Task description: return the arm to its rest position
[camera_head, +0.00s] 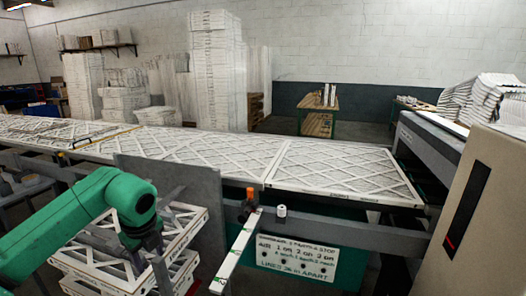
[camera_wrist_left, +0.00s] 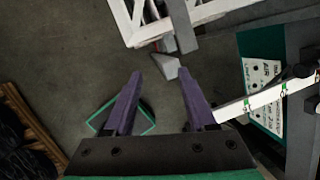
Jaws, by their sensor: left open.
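My left arm, green, comes in from the left in the head view and bends down at the wrist. My left gripper (camera_head: 148,266) hangs in front of the stack of white-framed filters (camera_head: 185,222) below the conveyor; its fingertips are hard to make out there. In the left wrist view the left gripper (camera_wrist_left: 157,70) shows two purple fingers spread apart with nothing between them, over grey floor. A corner of a white filter frame (camera_wrist_left: 195,15) lies beyond the fingertips. My right gripper is not seen.
The conveyor (camera_head: 340,205) carries flat lattice filters (camera_head: 345,170). A grey upright panel (camera_head: 190,190) stands beside the filter stack. A white bar (camera_head: 236,250) juts forward near a sign (camera_head: 298,258). A beige cabinet (camera_head: 480,215) stands at right.

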